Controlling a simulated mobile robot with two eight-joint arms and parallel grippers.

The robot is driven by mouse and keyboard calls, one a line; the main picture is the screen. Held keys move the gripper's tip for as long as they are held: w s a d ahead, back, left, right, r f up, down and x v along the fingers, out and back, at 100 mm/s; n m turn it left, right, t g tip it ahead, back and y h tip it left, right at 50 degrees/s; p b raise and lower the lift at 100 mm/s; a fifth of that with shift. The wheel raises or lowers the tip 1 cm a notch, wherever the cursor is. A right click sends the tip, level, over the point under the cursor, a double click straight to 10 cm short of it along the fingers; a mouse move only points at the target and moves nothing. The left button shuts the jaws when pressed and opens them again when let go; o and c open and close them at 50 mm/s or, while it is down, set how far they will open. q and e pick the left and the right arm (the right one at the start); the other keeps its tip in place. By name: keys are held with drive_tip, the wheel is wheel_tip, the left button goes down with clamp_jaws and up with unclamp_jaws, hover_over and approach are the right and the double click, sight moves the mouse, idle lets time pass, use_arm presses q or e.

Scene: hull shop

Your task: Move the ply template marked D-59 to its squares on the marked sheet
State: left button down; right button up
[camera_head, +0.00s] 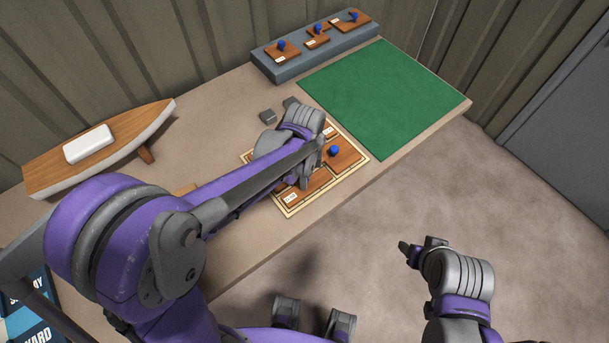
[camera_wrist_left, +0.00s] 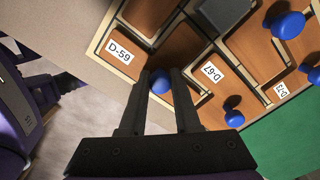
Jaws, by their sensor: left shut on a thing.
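The ply template marked D-59 (camera_wrist_left: 135,66) is a brown plate with a white label and a blue knob.
Other knobbed templates (camera_head: 346,156) lie on the sheet beside D-59. A grey rack (camera_head: 330,53) with several templates stands at the back. A green mat (camera_head: 385,95) is clear. Small grey blocks (camera_head: 267,117) lie behind the sheet; a boat model (camera_head: 130,142) is left.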

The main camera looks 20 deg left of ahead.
use_arm(q)
drive_tip(key=c, duration=0.6)
unclamp_jaws()
drive_tip(key=shift+r, duration=0.45)
wheel_tip(320, 180, up, 11)
drive_tip(key=p, duration=0.2)
drive_tip(key=s+a+f+n+t, duration=0.1)
drive_tip(key=s+a+n, duration=0.1)
drive_tip(key=s+n, duration=0.2)
drive_tip(key=s+a+f+n+t, duration=0.1)
drive_tip(key=s+a+n+t, duration=0.1)
drive_tip(key=s+n, duration=0.3)
drive_tip(key=s+a+f+n+t, duration=0.2)
drive_tip(key=s+n, duration=0.3)
drive_tip(key=n, duration=0.2)
drive_tip(key=shift+a+n, duration=0.3)
